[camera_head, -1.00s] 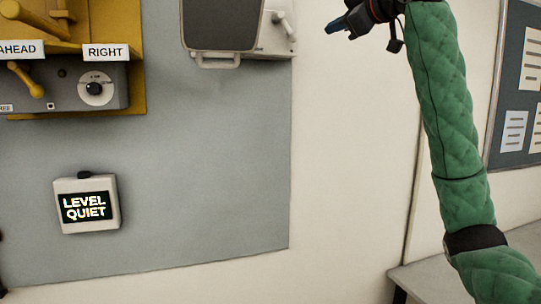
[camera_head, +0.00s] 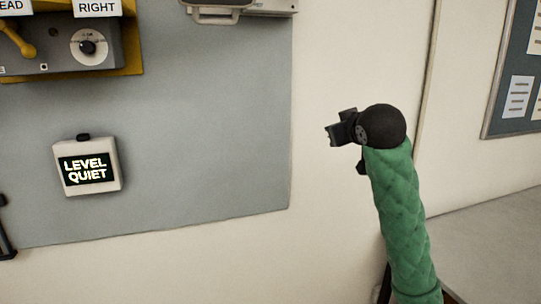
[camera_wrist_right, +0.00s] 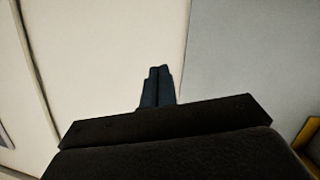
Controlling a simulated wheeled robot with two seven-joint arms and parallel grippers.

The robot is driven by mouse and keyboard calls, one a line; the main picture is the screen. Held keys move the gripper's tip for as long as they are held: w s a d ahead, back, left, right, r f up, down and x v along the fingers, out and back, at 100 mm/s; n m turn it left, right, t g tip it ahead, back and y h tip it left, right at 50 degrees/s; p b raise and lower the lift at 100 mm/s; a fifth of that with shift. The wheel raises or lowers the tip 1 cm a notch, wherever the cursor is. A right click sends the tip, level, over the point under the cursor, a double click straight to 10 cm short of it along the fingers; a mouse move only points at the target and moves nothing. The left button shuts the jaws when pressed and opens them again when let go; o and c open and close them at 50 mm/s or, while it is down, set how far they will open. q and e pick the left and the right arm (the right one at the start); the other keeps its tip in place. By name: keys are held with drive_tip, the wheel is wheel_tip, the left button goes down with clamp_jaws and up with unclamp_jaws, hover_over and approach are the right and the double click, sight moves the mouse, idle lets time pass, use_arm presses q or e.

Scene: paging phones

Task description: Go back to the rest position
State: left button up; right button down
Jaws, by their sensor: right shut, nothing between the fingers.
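My right gripper (camera_head: 332,136) is at the end of my green-sleeved right arm, in front of the cream wall to the right of the grey panel. It points left in the head view and touches nothing that I can see. In the right wrist view its two fingers (camera_wrist_right: 158,86) are together with nothing between them. At the left edge of the head view a small dark piece shows; I cannot tell whether it belongs to my left gripper.
The grey panel (camera_head: 210,130) carries a small box (camera_head: 88,166) reading "LEVEL QUIET", a yellow-backed unit (camera_head: 60,48) with a knob labelled RIGHT, and a pale device (camera_head: 262,6) at the top. A grey table (camera_head: 490,250) and a notice board (camera_head: 497,110) are on the right.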

drive_tip(key=s+f+m+g+h, duration=0.15)
drive_tip(key=s+f, duration=0.35)
drive_tip(key=f, duration=0.8)
drive_tip(key=s+f+g, duration=0.2)
drive_tip(key=s+f, duration=0.4)
drive_tip(key=f, duration=0.7)
drive_tip(key=s+f+m+g, duration=0.15)
drive_tip(key=s+f, duration=0.35)
drive_tip(key=f, duration=0.9)
drive_tip(key=s+f+g, duration=0.4)
drive_tip(key=s+f, duration=0.9)
drive_tip(key=s, duration=0.2)
drive_tip(key=s+a+f+g, duration=0.1)
drive_tip(key=s+f+g, duration=0.3)
drive_tip(key=s+f, duration=0.9)
drive_tip(key=s, duration=0.3)
drive_tip(key=shift+s, duration=0.15)
drive_tip(key=shift+a+f, duration=0.1)
